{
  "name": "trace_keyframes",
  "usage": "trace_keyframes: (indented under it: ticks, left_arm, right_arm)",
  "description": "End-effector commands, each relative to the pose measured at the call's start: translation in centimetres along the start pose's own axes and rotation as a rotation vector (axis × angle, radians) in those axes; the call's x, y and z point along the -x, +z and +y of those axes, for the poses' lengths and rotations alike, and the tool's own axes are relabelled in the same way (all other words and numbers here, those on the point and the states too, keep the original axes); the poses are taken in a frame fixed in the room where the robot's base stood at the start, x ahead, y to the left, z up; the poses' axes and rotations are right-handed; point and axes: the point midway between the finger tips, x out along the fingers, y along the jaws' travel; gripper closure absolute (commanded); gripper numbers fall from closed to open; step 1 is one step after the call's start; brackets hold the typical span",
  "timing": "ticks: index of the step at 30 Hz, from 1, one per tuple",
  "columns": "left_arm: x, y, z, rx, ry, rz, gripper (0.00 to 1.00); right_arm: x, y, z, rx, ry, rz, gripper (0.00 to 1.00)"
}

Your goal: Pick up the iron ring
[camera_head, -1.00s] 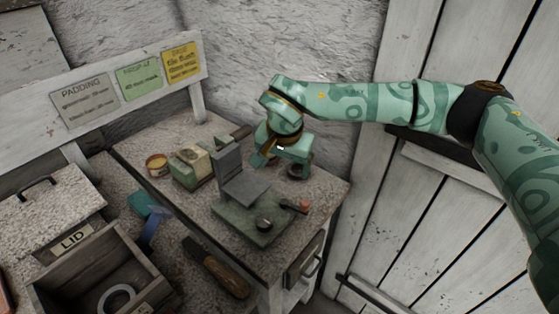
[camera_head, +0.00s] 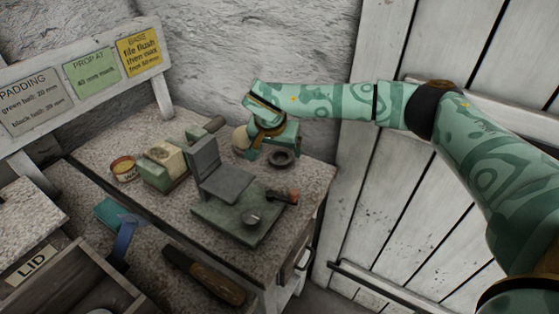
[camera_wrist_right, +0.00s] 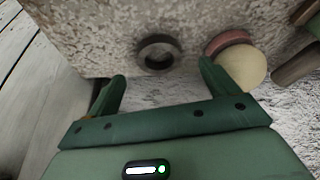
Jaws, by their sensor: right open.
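The iron ring (camera_head: 281,164) is a small dark ring lying flat near the back right corner of the workbench top. In the right wrist view the ring (camera_wrist_right: 146,61) lies just beyond the fingertips, between their lines. My right gripper (camera_head: 272,149) is open and empty, close to the ring and partly in front of it in the head view. In the wrist view the two green fingers (camera_wrist_right: 162,82) stand apart, with nothing between them. Their height above the bench is hard to tell. My left gripper is out of view.
A pale ball (camera_wrist_right: 244,67) on a reddish base sits right beside one finger. A grey-green fixture with an upright plate (camera_head: 238,213) stands in front of the ring. A green-and-cream block (camera_head: 162,168), a tin (camera_head: 124,168) and a wooden-handled tool (camera_head: 205,275) lie leftward.

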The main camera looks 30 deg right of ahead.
Motion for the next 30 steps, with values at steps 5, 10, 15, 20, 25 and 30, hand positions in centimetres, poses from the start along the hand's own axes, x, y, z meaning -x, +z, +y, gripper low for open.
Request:
trace_keyframes:
  ticks: [5,10,15,20,25,30]
  left_arm:
    - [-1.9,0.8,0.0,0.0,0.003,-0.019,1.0]
    - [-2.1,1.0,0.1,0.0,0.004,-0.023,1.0]
    - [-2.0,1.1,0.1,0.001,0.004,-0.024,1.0]
    - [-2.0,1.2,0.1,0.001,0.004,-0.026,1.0]
    - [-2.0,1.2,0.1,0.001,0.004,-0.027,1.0]
    - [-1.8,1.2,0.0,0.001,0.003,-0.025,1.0]
  right_arm:
    - [-3.8,0.6,0.2,0.001,0.007,-0.007,0.14]
    - [-4.5,0.3,0.2,0.0,0.003,-0.002,0.14]
    - [-4.3,0.3,0.2,0.0,0.003,-0.002,0.25]
    - [-4.3,0.3,0.2,0.0,0.003,-0.002,0.69]
    - [-4.3,0.3,0.1,0.0,0.002,-0.001,0.7]
    - [-3.9,0.1,0.1,-0.001,0.001,-0.001,0.7]
